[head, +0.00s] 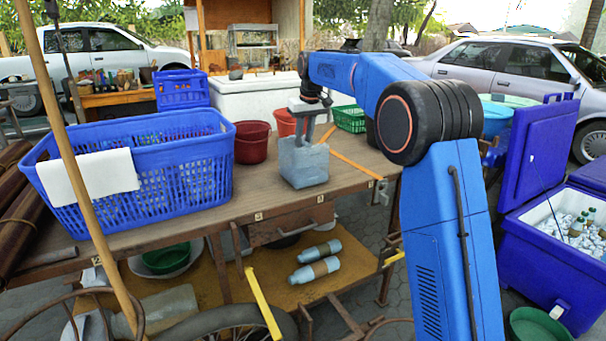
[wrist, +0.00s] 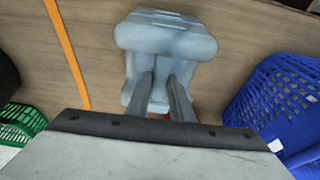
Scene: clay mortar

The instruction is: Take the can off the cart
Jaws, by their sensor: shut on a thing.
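The can (head: 304,165) is a pale grey-blue jerry can. It stands upright at the right part of the wooden cart top (head: 250,200), near the front edge. I cannot tell whether its base touches the wood. My gripper (head: 308,138) comes down from above and is shut on the top of the can. In the wrist view, the two fingers (wrist: 164,88) close on the can's upper part, and the can (wrist: 165,38) reaches beyond them. The fingers hide part of the can.
A blue basket (head: 185,180) with a white cloth (head: 90,177) fills the cart's left. Red buckets (head: 251,143) stand behind the can. An orange strip (head: 350,163) lies right of it. Bottles (head: 315,270) lie on the lower shelf. An open blue cooler (head: 550,260) stands right.

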